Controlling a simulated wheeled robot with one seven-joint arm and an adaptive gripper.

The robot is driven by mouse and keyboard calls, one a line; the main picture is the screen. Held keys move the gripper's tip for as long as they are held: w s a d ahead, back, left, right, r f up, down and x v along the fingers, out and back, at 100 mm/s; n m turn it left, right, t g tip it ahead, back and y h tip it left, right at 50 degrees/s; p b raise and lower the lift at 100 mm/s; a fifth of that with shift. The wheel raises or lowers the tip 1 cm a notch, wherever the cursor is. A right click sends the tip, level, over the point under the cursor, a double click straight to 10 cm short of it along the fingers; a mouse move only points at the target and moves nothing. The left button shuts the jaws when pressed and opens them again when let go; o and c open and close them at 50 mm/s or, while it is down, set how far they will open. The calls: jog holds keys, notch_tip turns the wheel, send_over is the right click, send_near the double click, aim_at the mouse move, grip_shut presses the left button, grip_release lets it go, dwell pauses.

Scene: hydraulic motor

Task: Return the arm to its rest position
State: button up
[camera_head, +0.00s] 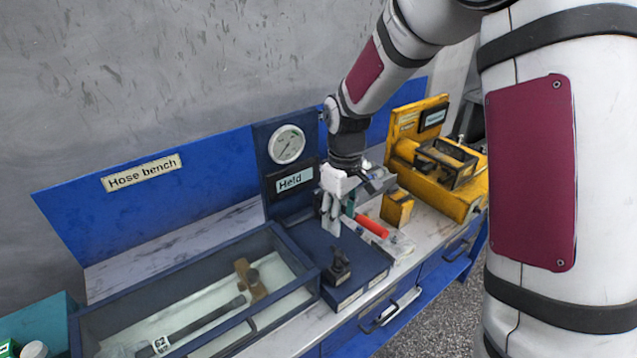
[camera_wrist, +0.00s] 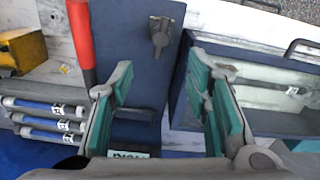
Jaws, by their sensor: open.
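My gripper (camera_head: 331,222) hangs fingers down over the dark blue box (camera_head: 352,262) in front of the gauge panel (camera_head: 268,180), whose display reads "Held". In the wrist view my gripper (camera_wrist: 165,88) shows two spread fingers with teal pads and nothing between them. The box's dark surface (camera_wrist: 145,95) lies below the fingers. A small black lever (camera_head: 340,265) stands on the box's front part, apart from the fingers; it also shows in the wrist view (camera_wrist: 160,36). My arm reaches down from the upper right.
A glass-topped tray (camera_head: 192,285) with a hose (camera_head: 205,318) is at the left. A red handle (camera_head: 371,226) lies right of my gripper. A yellow block (camera_head: 397,208) and a yellow machine (camera_head: 440,165) stand farther right. Blue cylinders (camera_wrist: 45,122) lie beside the left finger.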

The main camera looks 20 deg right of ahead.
jog(key=shift+r, duration=0.1)
jog(key=s+r+m+t, duration=0.5)
jog(key=s+r+m, duration=0.1)
jog(key=s+r, duration=1.4)
jog(key=s, duration=0.3)
jog(key=shift+s+r+t, duration=0.3)
jog(key=shift+s, duration=0.1)
